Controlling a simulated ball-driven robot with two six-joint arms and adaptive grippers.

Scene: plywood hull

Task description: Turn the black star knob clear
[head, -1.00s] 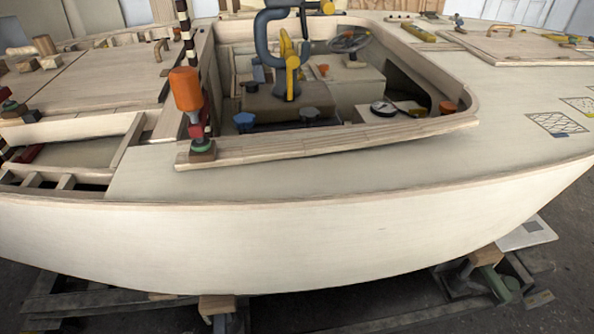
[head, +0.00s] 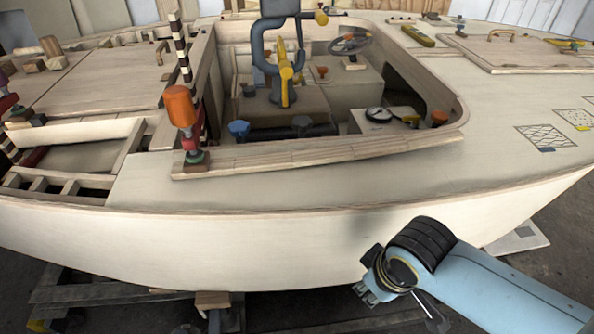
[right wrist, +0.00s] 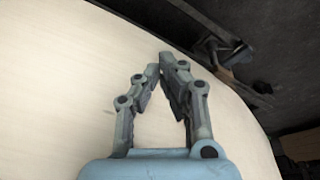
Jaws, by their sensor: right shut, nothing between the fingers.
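The black star knob (head: 302,125) sits inside the cockpit opening of the plywood hull (head: 230,245), to the right of a blue star knob (head: 239,130). My right gripper (head: 366,293) is low outside the hull's near side, well below and to the right of the black knob. In the right wrist view its fingertips (right wrist: 162,64) are together and empty, in front of pale plywood. The knob does not show in the right wrist view. My left gripper is not in view.
An orange-handled clamp (head: 181,108) stands at the cockpit's near left corner. A blue-grey and yellow clamp (head: 284,75) rises behind the knobs. A round dial (head: 378,114) lies to their right. The near coaming (head: 320,154) stands between my right gripper and the knobs.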

